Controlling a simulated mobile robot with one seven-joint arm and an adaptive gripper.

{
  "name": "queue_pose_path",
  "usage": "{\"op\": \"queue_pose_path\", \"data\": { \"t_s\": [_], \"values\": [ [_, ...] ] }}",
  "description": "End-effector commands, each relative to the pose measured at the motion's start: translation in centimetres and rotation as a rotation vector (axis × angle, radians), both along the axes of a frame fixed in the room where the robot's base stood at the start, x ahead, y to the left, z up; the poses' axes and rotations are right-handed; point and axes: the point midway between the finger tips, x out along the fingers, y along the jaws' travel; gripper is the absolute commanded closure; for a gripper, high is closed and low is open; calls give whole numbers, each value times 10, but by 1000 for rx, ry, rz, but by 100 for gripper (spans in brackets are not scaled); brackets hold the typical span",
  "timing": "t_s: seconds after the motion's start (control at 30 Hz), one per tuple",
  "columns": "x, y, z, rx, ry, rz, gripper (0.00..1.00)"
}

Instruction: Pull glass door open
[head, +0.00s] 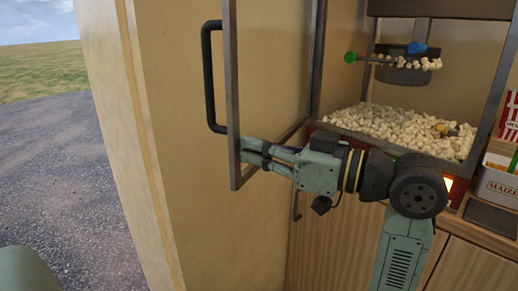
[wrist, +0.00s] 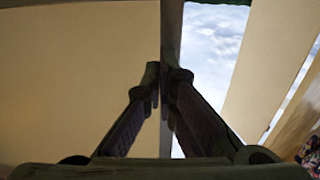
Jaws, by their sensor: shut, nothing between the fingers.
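The glass door (head: 232,90) has a dark metal frame and stands swung out to the left of the popcorn cabinet, so the cabinet front is open. Its black bar handle (head: 206,80) is on the door's far left side. My gripper (head: 246,151) is on the cabinet side of the door, at the lower part of the frame's outer upright. Its fingers point left and are shut with nothing between them. In the wrist view the fingertips (wrist: 163,76) meet in front of the dark upright (wrist: 171,40). I cannot tell whether they touch it.
Popcorn (head: 400,128) is heaped in the cabinet below a kettle (head: 404,74) with a green-tipped rod. A beige wall (head: 200,200) is close behind the door. A box and a striped carton (head: 511,118) stand at the right. Open gravel (head: 60,170) lies at the left.

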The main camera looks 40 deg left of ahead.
Motion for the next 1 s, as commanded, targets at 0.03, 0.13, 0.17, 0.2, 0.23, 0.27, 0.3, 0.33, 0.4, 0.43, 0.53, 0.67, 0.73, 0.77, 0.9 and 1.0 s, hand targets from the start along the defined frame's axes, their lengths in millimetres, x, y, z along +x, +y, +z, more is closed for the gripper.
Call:
{"op": "queue_pose_path", "data": {
  "t_s": [0.03,0.13,0.17,0.2,0.23,0.27,0.3,0.33,0.4,0.43,0.53,0.67,0.73,0.77,0.9,1.0],
  "values": [
    [-2,5,-1,-1,0,3,100],
    [-8,22,-2,-3,-2,5,100],
    [-10,29,-1,-2,-1,5,100],
    [-12,36,-1,-2,-1,5,100],
    [-13,42,-1,-2,-1,4,100],
    [-14,46,-1,-1,1,4,100],
    [-15,52,0,-1,0,3,100],
    [-16,55,0,-1,0,3,100],
    [-17,59,0,-1,0,2,100],
    [-17,60,0,-1,0,1,100],
    [-16,60,0,0,0,0,100],
    [-16,60,0,0,0,0,100],
    [-16,60,0,0,0,1,100],
    [-16,60,0,0,0,1,100],
    [-16,61,0,0,0,1,100],
    [-16,62,0,0,0,1,100]
  ]
}}
